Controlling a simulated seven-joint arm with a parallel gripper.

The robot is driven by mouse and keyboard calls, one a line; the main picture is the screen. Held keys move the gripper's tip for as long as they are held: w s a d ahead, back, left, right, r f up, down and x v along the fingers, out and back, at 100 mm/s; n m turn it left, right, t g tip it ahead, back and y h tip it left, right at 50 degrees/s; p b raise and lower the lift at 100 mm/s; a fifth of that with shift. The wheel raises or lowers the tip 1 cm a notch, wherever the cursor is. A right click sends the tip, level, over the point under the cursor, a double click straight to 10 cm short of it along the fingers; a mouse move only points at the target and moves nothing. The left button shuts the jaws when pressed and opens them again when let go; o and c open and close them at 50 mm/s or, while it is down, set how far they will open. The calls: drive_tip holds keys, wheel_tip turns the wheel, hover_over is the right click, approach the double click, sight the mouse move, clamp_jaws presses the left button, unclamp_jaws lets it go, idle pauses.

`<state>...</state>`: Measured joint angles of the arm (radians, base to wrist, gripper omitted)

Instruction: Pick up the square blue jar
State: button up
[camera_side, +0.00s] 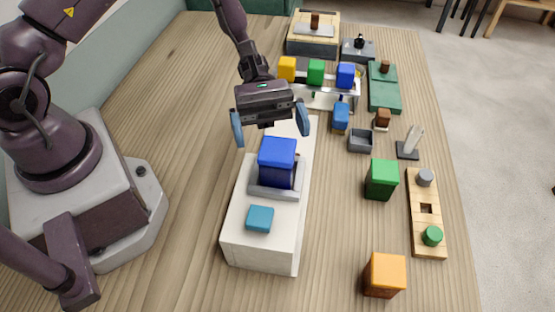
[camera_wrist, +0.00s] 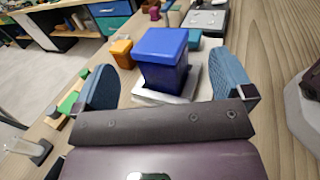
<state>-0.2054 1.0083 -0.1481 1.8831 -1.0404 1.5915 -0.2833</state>
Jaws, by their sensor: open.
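The square blue jar (camera_side: 277,165) stands upright on a grey holder (camera_side: 272,193) on top of a long white block (camera_side: 240,237). It has a brighter blue lid and a dark blue body. My gripper (camera_side: 271,130) is open, with its two blue fingers spread wide, above and just behind the jar in the side view. In the wrist view the jar (camera_wrist: 163,60) shows between the two fingers (camera_wrist: 172,84), a little beyond them. I cannot tell exactly how far the fingers are from it. Nothing is held.
A teal block (camera_side: 260,218) lies on the white block in front of the jar. To the right are a green jar (camera_side: 381,180), an orange jar (camera_side: 384,275) and a wooden peg board (camera_side: 413,220). A rack with yellow, green and blue jars (camera_side: 316,72) stands behind.

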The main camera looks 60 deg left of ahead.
sight(274, 139)
drive_tip(key=x, duration=0.5)
drive_tip(key=shift+s, duration=0.15)
drive_tip(key=shift+c, duration=0.2)
drive_tip(key=c, duration=1)
